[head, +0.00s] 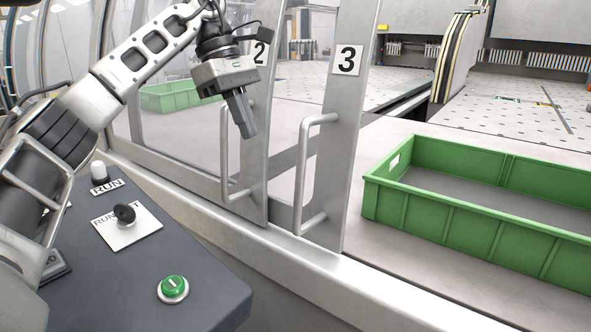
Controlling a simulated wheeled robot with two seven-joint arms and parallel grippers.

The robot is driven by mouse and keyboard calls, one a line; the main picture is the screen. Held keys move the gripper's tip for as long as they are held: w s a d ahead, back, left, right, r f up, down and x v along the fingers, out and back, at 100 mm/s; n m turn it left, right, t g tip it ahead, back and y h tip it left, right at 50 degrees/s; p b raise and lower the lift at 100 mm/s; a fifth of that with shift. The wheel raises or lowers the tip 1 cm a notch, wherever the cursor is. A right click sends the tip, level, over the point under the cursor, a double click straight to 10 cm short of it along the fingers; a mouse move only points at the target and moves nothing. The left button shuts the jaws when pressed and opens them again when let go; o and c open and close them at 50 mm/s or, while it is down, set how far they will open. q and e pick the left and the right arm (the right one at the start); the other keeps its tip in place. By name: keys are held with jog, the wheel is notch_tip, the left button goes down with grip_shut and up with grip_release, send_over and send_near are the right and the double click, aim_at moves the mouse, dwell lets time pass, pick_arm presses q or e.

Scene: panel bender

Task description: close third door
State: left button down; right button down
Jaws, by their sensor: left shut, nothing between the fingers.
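The third door (336,159) is a pale metal frame with a "3" label (347,60) and a vertical bar handle (302,172). To its right the opening is uncovered, with the machine bed and a green crate showing. My left gripper (246,130) is shut and empty, pointing down, in front of the second door (259,150) near the top of that door's handle (225,150). It is left of the third door's handle and apart from it. My right gripper is not in the picture.
A dark control panel (200,258) with a green button (173,287), a black knob (124,213) and a white knob (99,170) stands at the lower left. The green crate (480,222) sits inside at the right. A metal sill (300,262) runs below the doors.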

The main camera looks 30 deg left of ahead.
pick_arm(q)
jog(key=d+f+p, duration=0.1)
jog(key=d+f, duration=0.6)
jog(key=f, duration=0.1)
jog(key=shift+d+f, duration=0.15)
jog(key=shift+f, duration=0.1)
jog(key=shift+d, duration=0.1)
